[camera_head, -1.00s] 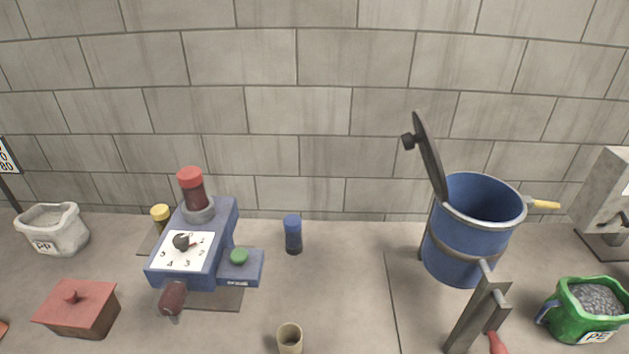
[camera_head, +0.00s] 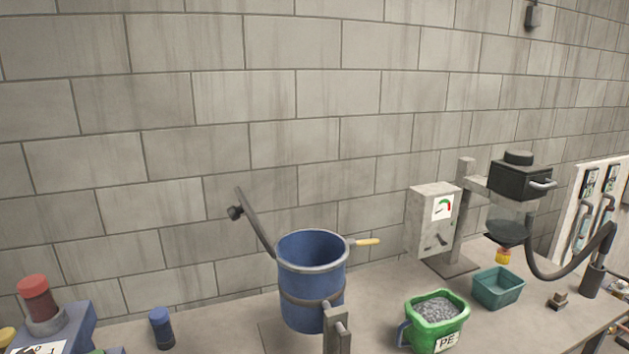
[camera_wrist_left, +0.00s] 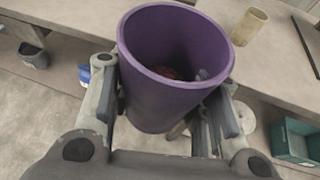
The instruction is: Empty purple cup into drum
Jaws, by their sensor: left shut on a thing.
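The blue drum (camera_head: 312,285) stands on the bench in the head view, its lid (camera_head: 256,222) tipped open to the left. A yellow-tipped handle (camera_head: 366,242) sticks out at its right. In the left wrist view, my left gripper (camera_wrist_left: 165,105) is shut around the purple cup (camera_wrist_left: 178,60), one finger on each side. The cup's mouth faces the camera. Something reddish and some small grey bits show deep inside, too dark to tell apart. The left gripper is outside the head view, and the right gripper is in neither view.
A green PE container (camera_head: 436,322) of grey granules stands right of the drum. Farther right are a teal tray (camera_head: 498,288) and a grey device with a gauge (camera_head: 434,215). A blue cylinder (camera_head: 161,328) stands left. In the wrist view, a beige cup (camera_wrist_left: 249,27) stands on the bench.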

